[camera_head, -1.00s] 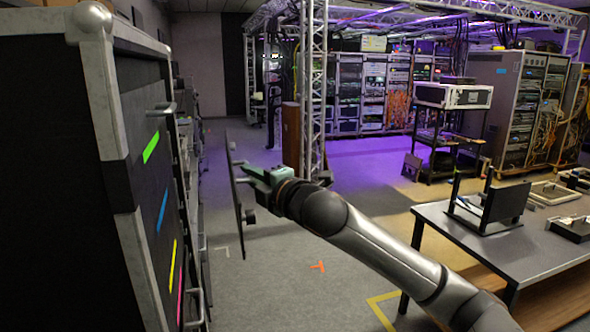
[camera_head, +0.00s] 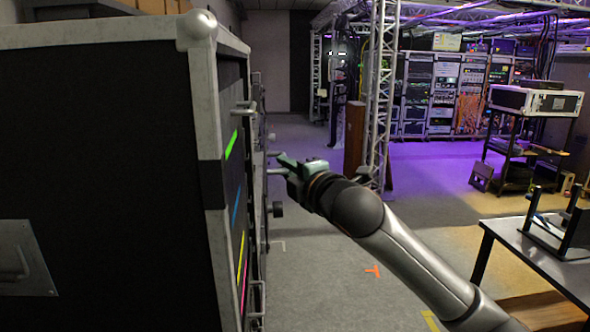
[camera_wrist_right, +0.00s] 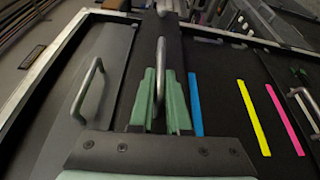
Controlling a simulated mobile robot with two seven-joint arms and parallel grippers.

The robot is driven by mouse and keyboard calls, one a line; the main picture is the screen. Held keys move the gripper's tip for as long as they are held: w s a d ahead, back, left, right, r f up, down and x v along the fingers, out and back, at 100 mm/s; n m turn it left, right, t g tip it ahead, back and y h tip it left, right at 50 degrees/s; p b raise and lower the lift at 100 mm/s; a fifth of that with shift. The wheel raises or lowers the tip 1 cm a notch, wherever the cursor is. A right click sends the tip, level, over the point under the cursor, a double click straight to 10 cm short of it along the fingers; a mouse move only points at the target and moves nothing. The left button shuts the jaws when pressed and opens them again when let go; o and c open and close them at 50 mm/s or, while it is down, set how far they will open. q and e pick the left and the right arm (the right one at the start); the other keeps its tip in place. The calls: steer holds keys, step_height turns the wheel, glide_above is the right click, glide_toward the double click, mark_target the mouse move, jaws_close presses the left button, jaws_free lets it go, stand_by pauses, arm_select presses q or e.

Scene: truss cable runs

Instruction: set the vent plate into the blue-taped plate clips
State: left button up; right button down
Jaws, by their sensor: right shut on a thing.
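The vent plate (camera_head: 267,195) is dark and shows nearly edge-on in the head view, close to the front of the black case. My right gripper (camera_head: 283,167) is shut on it. In the right wrist view the green fingers of my right gripper (camera_wrist_right: 160,108) close around a metal bar handle (camera_wrist_right: 160,70); the plate's outline is hard to tell from the dark front there. A blue tape strip (camera_head: 235,206) is on the case front; it also shows in the right wrist view (camera_wrist_right: 195,103), just right of the fingers. The clips themselves cannot be made out. My left gripper is out of view.
The black case (camera_head: 110,150) with metal edges fills the left. Its front also has green (camera_head: 231,145), yellow (camera_head: 242,258) and pink (camera_head: 244,287) tape. A table (camera_head: 540,260) stands at right. The floor between is mostly clear.

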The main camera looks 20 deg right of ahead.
mark_target(276, 171)
steer(key=shift+w+a+r+b, duration=0.1)
steer(key=shift+w+a+b, duration=0.1)
steer(key=shift+a, duration=0.55)
steer(key=shift+w+a+b, duration=0.15)
steer(key=shift+w+a, duration=0.05)
steer(key=shift+a, duration=0.55)
steer(key=shift+w+a+p, duration=0.2)
steer(key=shift+a, duration=0.4)
steer(key=shift+w+a+p, duration=0.15)
steer(key=shift+w+a, duration=0.05)
steer(key=shift+a, duration=0.35)
steer(key=shift+a+p, duration=0.2)
steer(key=shift+p, duration=0.2)
steer(key=shift+d, duration=0.15)
steer(key=shift+f, duration=0.3)
stand_by(0.3)
steer(key=shift+a+f, duration=0.25)
steer(key=shift+f, duration=0.2)
steer(key=shift+a+f, duration=0.2)
steer(key=shift+f, duration=0.25)
stand_by(1.8)
steer(key=c, duration=1)
jaws_free()
steer(key=shift+a, duration=0.1)
steer(key=shift+o, duration=1)
steer(key=shift+d, duration=0.2)
